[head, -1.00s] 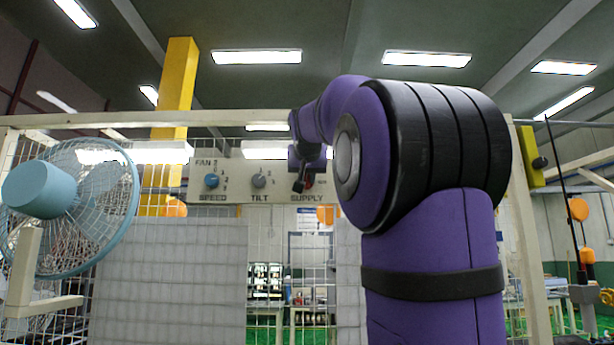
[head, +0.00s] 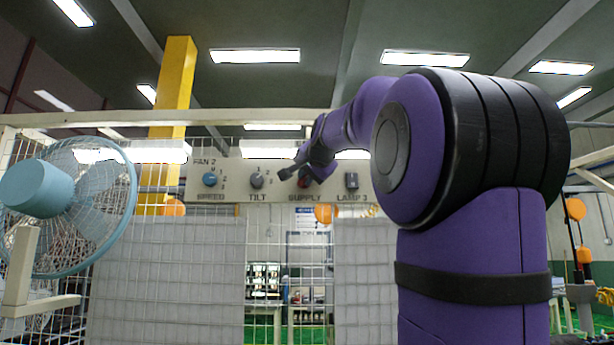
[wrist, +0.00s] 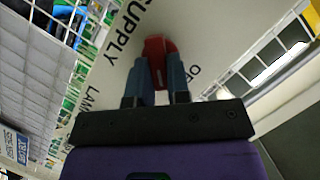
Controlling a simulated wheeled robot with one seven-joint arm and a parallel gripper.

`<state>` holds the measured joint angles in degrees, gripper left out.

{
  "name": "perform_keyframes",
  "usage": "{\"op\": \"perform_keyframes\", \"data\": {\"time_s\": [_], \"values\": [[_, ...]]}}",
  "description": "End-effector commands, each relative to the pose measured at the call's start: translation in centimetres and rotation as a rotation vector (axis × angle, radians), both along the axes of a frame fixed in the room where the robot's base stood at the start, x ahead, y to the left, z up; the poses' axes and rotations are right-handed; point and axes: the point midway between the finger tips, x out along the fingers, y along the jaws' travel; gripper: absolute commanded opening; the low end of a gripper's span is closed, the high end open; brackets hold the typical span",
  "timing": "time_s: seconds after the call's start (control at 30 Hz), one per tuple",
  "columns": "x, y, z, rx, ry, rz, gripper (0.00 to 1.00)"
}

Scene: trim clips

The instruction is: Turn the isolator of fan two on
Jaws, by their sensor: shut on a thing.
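The red isolator knob (wrist: 155,48) sits on the pale panel above the word SUPPLY. In the wrist view it is between the two blue-grey fingers of my gripper (wrist: 158,76), which is shut on it. Part of a label starting "OF" shows to the right of the knob. In the head view my gripper (head: 301,174) is at the panel and covers most of the red knob (head: 303,182). The panel (head: 235,181) is marked FAN 2 at its top left. The knob's exact pointing is hard to read.
On the same panel are a blue SPEED knob (head: 210,179), a grey TILT knob (head: 257,181) and a dark LAMP 3 switch (head: 351,181), close to my gripper on either side. A blue fan (head: 68,205) stands at the left before the wire mesh.

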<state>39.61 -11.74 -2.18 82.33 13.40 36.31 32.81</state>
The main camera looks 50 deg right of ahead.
Motion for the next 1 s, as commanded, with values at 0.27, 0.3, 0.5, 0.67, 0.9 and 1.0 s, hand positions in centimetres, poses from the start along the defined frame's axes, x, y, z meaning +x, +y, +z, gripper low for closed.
{"op": "perform_keyframes", "data": {"time_s": [0.27,0.3,0.5,0.67,0.9,1.0], "values": [[-0.13,-0.07,-0.34,0.172,-0.198,0.002,0.0],[-0.14,-0.08,-0.38,0.196,-0.227,0.001,0.0],[-0.22,-0.13,-0.55,0.315,-0.365,0.002,0.0],[-0.2,-0.16,-0.71,0.395,-0.458,0.002,0.0],[-0.26,-0.2,-0.85,0.481,-0.559,0.0,0.0],[-0.27,-0.22,-0.91,0.503,-0.585,0.0,0.0]]}}
